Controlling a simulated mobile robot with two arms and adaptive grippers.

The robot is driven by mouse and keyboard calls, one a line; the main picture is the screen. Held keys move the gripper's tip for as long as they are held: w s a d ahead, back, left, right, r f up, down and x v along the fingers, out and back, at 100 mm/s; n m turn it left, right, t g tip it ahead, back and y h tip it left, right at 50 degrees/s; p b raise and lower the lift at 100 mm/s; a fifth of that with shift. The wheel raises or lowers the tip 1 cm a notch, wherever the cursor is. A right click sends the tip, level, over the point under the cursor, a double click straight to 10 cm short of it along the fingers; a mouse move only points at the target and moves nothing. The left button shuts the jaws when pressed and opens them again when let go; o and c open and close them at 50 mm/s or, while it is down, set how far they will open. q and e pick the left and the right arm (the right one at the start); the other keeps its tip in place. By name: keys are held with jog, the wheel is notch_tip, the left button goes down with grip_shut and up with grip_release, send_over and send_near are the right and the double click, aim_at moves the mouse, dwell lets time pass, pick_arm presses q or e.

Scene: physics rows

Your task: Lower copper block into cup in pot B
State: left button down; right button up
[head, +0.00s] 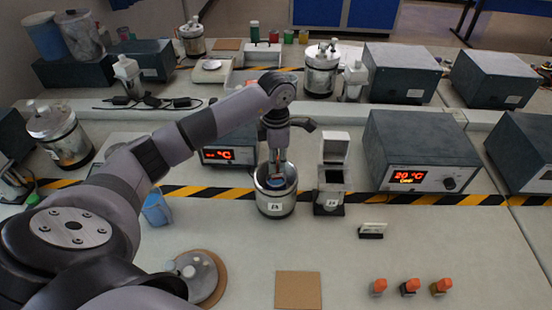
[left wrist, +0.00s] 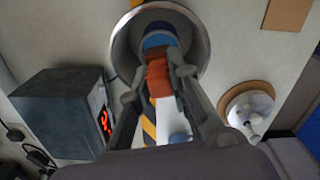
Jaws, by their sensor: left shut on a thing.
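An open metal pot (head: 276,205) with a small white label, too small to read surely, stands at the middle of the bench. Its round mouth shows in the left wrist view (left wrist: 122,50). A blue cup (left wrist: 158,39) sits inside the pot. My left gripper (head: 276,170) points down over the pot's mouth. It is shut on the reddish copper block (left wrist: 158,78), which in the left wrist view lies between the fingers and partly overlaps the cup. I cannot tell how deep the block is. My right gripper is not in view.
A grey box with a lit display (head: 228,155) stands left of the pot, and a small upright device (head: 331,178) close right. A lid on a round cork mat (head: 220,268) lies front left. A square brown board (head: 298,290) and several orange-capped vials (head: 410,287) lie in front.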

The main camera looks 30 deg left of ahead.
pick_arm(q)
jog(key=shift+f+b, duration=1.4)
jog(key=shift+f, duration=0.55)
jog(key=c, duration=1.8)
grip_release()
jog(key=shift+r, duration=0.1)
jog(key=shift+r+p, duration=1.05)
jog(key=shift+r, duration=0.85)
